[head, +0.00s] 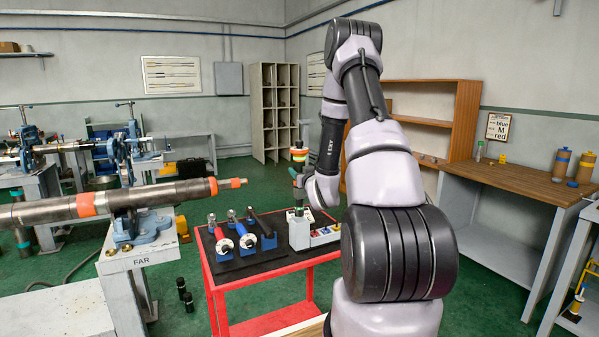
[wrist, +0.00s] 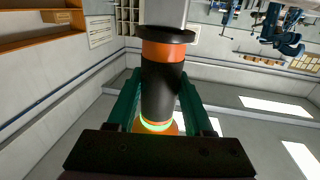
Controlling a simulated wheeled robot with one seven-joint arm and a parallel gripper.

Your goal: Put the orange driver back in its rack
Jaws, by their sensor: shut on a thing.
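A black cylindrical driver with orange bands (head: 299,153) stands roughly upright above the red cart. In the wrist view the driver (wrist: 163,90) fills the middle, with a glowing green ring near one end. My gripper (head: 297,182) is shut on it; its green fingers (wrist: 157,100) lie along both sides. A grey piece (wrist: 165,12) shows past the driver's black flange; I cannot tell whether it belongs to the driver.
The red cart (head: 222,287) carries a black mat with red-, blue- and black-handled tools in blue cradles (head: 246,238). A long pipe (head: 165,195) in a blue vise reaches close to the cart from the left. A wooden bench (head: 520,183) stands at right.

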